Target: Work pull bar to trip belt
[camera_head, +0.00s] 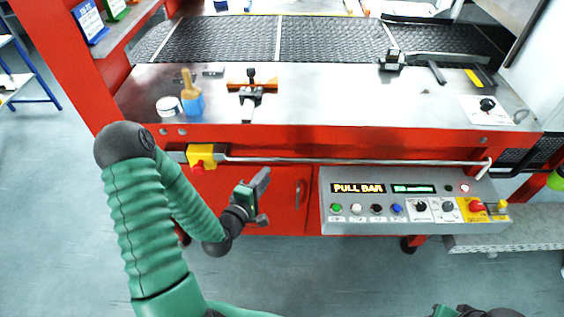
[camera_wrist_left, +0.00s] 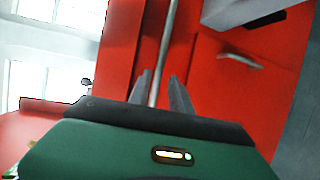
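The pull bar (camera_head: 350,161) is a thin metal rod along the red front edge of the bench, bent at its right end by the control panel. My left gripper (camera_head: 263,197) is open and empty, below the bar and in front of the red cabinet door. In the left wrist view the bar (camera_wrist_left: 167,45) runs up the picture, lined up between the two open fingertips (camera_wrist_left: 160,80). The head view shows the gripper apart from it. The panel display (camera_head: 358,188) reads PULL BAR in lit letters.
The control panel (camera_head: 415,207) with buttons and knobs juts out at the right. A yellow box with a red button (camera_head: 200,157) sits at the bar's left end. A door handle (camera_head: 299,193) is right of my gripper. The mesh belt (camera_head: 330,40) lies behind the bench top.

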